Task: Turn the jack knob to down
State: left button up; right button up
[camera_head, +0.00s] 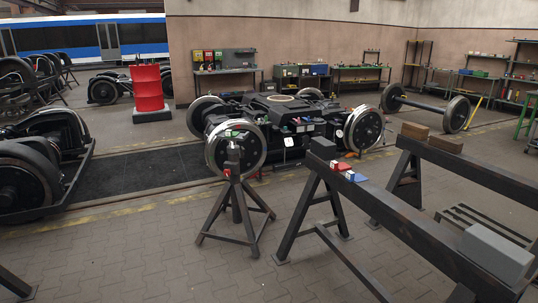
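A dark jack stand (236,200) with splayed legs stands on the paved floor, in front of the near left wheel (252,151) of a bogie (275,108). A grey upright post (233,158) rises from its top and overlaps the wheel. A small red and white piece (227,172) shows at the left of the stand's top; I cannot tell whether it is the jack knob or how it is set. Neither of my grippers is in the head view.
A long dark trestle beam (400,208) on the right carries blocks and small red and blue pieces. A red drum (147,88) stands at the back left. More wheels (22,180) stand at left. The paved floor (140,255) in front of the stand is clear.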

aim_at(227, 171)
jog(key=i, duration=1.15)
jog(key=i+j+z, duration=0.1)
jog(key=i, duration=1)
jog(key=i+j, duration=0.1)
jog(key=i, duration=1.05)
jog(key=l+z, duration=0.05)
